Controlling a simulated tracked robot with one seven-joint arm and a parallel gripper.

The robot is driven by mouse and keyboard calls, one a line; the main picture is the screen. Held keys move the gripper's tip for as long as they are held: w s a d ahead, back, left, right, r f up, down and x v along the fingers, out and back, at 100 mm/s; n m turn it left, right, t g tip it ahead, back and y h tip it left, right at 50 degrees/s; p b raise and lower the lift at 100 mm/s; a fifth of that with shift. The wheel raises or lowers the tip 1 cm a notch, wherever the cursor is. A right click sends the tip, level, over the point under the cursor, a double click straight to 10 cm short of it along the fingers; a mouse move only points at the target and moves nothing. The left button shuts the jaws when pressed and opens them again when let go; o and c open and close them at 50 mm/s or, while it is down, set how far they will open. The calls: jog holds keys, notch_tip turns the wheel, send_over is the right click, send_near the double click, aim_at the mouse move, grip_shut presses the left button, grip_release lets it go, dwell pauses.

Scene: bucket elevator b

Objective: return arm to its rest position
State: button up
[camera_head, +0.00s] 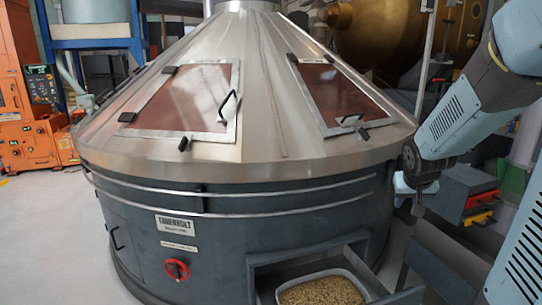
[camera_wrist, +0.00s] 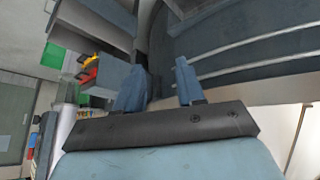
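My arm (camera_head: 468,105) reaches in from the right side of the head view and bends down beside the machine. My gripper (camera_head: 408,200) hangs at its end, just right of the large round machine (camera_head: 250,225) with the metal cone top. In the wrist view my gripper's (camera_wrist: 159,85) two blue-grey fingers stand apart with nothing between them. The fingers look clear of the machine's dark wall, but the exact gap cannot be told.
An open drawer with a tray of grain (camera_head: 320,291) juts out at the machine's lower front. A dark cabinet with red and yellow bins (camera_head: 482,213) stands close to my gripper on the right. An orange machine (camera_head: 28,100) is far left. Grey floor (camera_head: 50,240) is clear at left.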

jog(key=s+a+r+n+y, duration=0.1)
jog(key=s+a+r, duration=0.4)
jog(key=s, duration=0.5)
jog(key=s+a+r+n+y, duration=0.1)
jog(key=s+a+r, duration=0.4)
jog(key=s+a, duration=0.3)
jog(key=shift+s+a+r+g+y, duration=0.2)
jog(key=shift+s+g+y, duration=0.15)
jog(key=shift+s, duration=0.9)
